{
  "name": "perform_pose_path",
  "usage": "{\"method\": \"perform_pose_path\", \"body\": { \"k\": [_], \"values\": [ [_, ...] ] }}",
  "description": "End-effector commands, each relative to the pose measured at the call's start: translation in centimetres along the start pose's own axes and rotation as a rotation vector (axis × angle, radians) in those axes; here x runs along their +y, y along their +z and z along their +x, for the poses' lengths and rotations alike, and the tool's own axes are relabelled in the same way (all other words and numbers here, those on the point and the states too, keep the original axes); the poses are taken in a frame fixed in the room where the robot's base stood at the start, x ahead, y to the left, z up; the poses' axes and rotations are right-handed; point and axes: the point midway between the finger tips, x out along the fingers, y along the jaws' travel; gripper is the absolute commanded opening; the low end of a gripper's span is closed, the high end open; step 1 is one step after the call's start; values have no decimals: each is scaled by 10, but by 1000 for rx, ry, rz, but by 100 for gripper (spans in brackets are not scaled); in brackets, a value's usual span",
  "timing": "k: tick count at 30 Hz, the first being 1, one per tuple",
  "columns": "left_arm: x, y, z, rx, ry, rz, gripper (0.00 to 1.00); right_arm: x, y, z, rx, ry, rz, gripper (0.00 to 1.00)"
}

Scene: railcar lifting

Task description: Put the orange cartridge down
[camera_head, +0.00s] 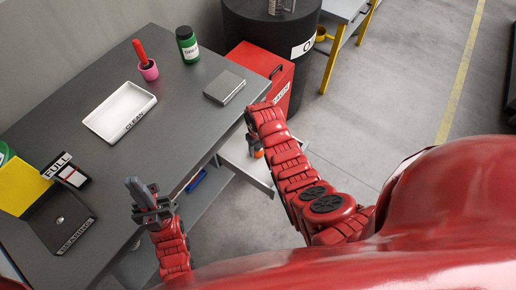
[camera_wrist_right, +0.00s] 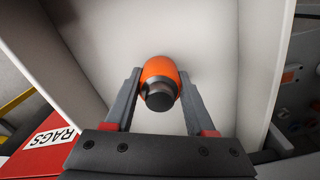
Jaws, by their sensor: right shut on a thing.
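The orange cartridge (camera_wrist_right: 158,72) with a dark grey end shows in the right wrist view between the two fingers of my right gripper (camera_wrist_right: 159,92). The gripper is shut on it. Behind it is the pale inside of an open drawer (camera_wrist_right: 205,40). In the head view the cartridge (camera_head: 257,153) is a small orange patch beside my right arm, over the drawer (camera_head: 240,160) below the table. My right fingers are mostly hidden there. My left gripper (camera_head: 148,203) is above the table's front edge, away from the cartridge; its finger gap is unclear.
On the grey table (camera_head: 150,150) are a white CLEAN tray (camera_head: 118,108), a grey box (camera_head: 225,86), a green jar (camera_head: 187,44), a pink cup (camera_head: 149,70) with a red item, and a BEARING case (camera_head: 60,220). A red RAGS bin (camera_head: 262,67) stands beyond the drawer.

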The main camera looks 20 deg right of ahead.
Motion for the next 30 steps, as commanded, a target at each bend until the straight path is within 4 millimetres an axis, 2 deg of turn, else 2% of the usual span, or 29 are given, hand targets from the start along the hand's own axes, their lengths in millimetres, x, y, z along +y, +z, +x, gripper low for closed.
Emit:
{"method": "perform_pose_path", "body": {
  "k": [3,4,9,17,22,26,30],
  "values": [
    [0,1,-4,0,0,0,0,0,0,4,0,0,0,0],
    [0,1,-4,0,0,0,0,0,0,4,0,0,0,57],
    [0,0,-2,0,0,0,0,0,0,3,0,0,0,85],
    [0,0,-2,0,0,0,0,0,0,2,0,0,0,85],
    [0,0,-2,0,0,0,0,0,-1,-5,2,0,0,85],
    [0,1,-6,0,0,0,0,0,-1,-17,3,0,0,85],
    [1,2,-13,0,0,0,0,0,-1,-39,5,0,-1,85]
  ]
}}
